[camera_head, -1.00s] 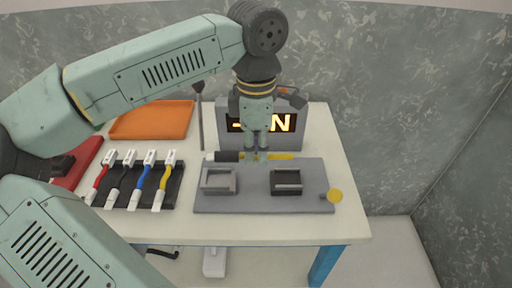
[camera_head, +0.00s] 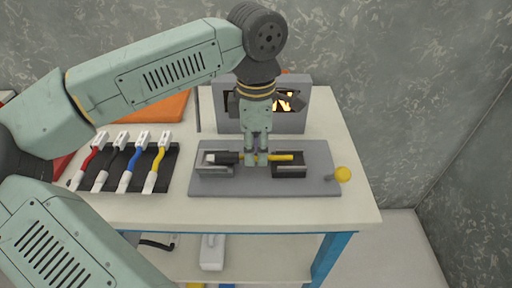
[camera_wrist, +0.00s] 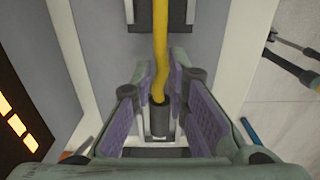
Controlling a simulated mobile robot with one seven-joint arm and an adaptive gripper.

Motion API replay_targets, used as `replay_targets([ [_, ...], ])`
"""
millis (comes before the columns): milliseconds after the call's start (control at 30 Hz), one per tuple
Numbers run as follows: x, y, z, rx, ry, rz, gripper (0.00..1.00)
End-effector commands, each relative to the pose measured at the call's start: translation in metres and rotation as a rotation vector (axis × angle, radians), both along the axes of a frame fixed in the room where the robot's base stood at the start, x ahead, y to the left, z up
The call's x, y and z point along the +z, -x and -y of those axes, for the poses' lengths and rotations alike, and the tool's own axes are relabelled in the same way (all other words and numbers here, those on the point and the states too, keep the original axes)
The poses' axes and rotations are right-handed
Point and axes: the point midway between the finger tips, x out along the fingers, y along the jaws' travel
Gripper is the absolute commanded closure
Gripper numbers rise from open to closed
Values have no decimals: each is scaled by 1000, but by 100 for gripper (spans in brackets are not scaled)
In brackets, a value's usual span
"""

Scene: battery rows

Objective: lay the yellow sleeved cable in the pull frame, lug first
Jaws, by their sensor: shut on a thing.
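My gripper (camera_head: 255,158) is shut on the yellow sleeved cable (camera_head: 281,157), which lies level across the picture. Its pale lug (camera_head: 212,157) and black sleeve (camera_head: 228,158) point left, and the yellow length runs right. The pull frame is a grey plate (camera_head: 250,185) with a grey left holder (camera_head: 213,172) and a dark right holder (camera_head: 289,171). The cable lines up over both holders; I cannot tell whether it touches them. In the wrist view the yellow cable (camera_wrist: 160,45) runs between the purple finger pads, with the black sleeve (camera_wrist: 160,118) near the lower holder.
A dark rack (camera_head: 165,172) at left holds several cables: red, black, blue and yellow. An orange tray (camera_head: 158,110) lies behind it, partly hidden by my arm. A grey display box (camera_head: 296,122) stands behind the frame.

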Motion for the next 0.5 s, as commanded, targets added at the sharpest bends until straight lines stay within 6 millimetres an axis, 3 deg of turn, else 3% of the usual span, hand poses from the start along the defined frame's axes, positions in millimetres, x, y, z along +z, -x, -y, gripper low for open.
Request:
replay_targets([
  [267, -1, 0, 0, 0, 0, 0, 100],
  [300, -1, 0, 0, 0, 0, 0, 84],
  [500, -1, 0, 0, 0, 0, 0, 70],
])
